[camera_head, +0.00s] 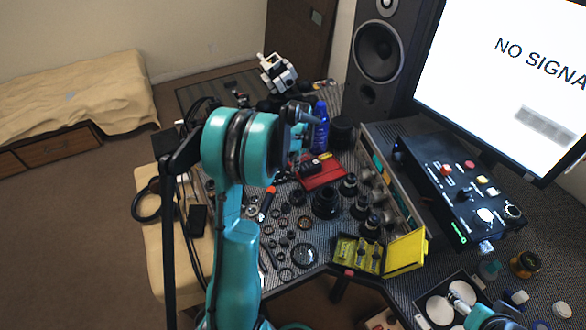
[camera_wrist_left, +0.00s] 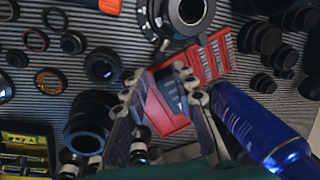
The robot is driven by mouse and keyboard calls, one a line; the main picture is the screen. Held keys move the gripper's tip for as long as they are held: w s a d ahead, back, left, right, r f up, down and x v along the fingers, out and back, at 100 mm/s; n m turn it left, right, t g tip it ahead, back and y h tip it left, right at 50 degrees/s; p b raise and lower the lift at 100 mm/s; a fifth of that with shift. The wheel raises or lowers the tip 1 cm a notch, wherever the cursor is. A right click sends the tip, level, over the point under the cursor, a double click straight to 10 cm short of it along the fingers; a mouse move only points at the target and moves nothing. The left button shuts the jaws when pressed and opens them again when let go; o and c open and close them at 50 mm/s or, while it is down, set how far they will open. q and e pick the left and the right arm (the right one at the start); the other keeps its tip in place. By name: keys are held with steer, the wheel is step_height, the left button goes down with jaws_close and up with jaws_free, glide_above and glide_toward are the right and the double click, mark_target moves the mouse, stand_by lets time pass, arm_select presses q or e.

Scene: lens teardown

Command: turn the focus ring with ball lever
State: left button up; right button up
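A large dark lens body (camera_wrist_left: 180,18) with a silver ring and a bright front opening is at the top edge of the left wrist view, partly cut off. I cannot make out a ball lever on it. My left gripper (camera_wrist_left: 158,84) has its two fingers apart, with nothing between the tips. It points toward the lens from below, over a red case. In the head view my left gripper (camera_head: 298,145) is partly hidden by my teal arm, near the blue bottle. My right gripper (camera_head: 461,293) is at the lower right, small, its fingers unclear.
The red case (camera_head: 320,174) and blue bottle (camera_head: 321,128) stand close to the left gripper. Loose rings and lenses (camera_head: 326,203) cover the mat. A yellow box (camera_head: 405,254) is open at the front. A control box (camera_head: 455,190) stands right, below a monitor (camera_head: 510,75).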

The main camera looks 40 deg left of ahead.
arm_select(q)
steer(key=r, duration=0.5)
steer(key=shift+s+d, duration=0.3)
steer(key=shift+s, duration=0.05)
